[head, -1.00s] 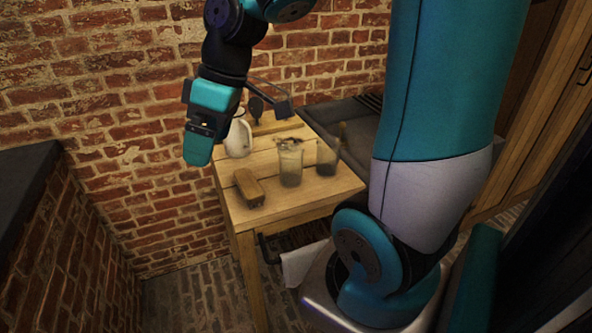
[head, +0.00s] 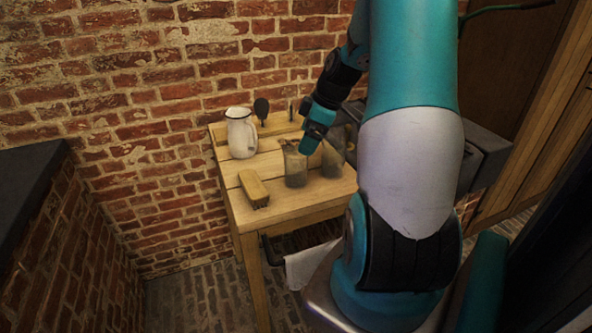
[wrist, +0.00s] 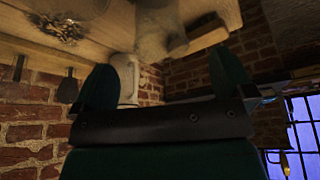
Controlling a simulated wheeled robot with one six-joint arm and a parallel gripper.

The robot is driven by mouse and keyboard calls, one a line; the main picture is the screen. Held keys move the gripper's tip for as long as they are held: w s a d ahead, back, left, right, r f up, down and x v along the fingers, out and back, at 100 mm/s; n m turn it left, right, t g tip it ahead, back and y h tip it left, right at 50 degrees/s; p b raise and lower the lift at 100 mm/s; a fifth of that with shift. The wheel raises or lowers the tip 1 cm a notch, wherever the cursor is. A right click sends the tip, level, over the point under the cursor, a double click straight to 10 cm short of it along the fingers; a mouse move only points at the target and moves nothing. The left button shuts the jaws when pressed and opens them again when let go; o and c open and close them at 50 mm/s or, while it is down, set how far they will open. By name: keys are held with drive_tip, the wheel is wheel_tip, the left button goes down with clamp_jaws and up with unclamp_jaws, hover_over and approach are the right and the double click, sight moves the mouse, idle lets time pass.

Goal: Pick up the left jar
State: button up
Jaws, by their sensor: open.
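Two glass jars with grey contents stand side by side on a small wooden table. The left jar (head: 295,172) is partly overlapped at its upper right by my gripper (head: 310,143). The right jar (head: 332,162) stands just right of it, close to my arm. My gripper points down at about the height of the left jar's rim; I cannot tell whether they touch. In the wrist view my gripper (wrist: 163,65) has its two dark fingers wide apart. A blurred, translucent shape (wrist: 156,30), probably a jar, shows beyond the gap, with nothing clearly held.
A white enamel jug (head: 241,138) stands at the table's back left, with a dark paddle-shaped tool (head: 261,108) behind it. A wooden brush (head: 253,188) lies at the front left. The wooden table (head: 285,208) is against a brick wall (head: 140,110). Its front edge is clear.

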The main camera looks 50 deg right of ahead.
sight(293, 159)
drive_tip(key=x, duration=0.4)
drive_tip(key=p+x, duration=0.1)
drive_tip(key=x, duration=0.3)
drive_tip(key=shift+w+a, duration=0.25)
drive_tip(key=shift+w, duration=0.05)
drive_tip(key=c, duration=1.1)
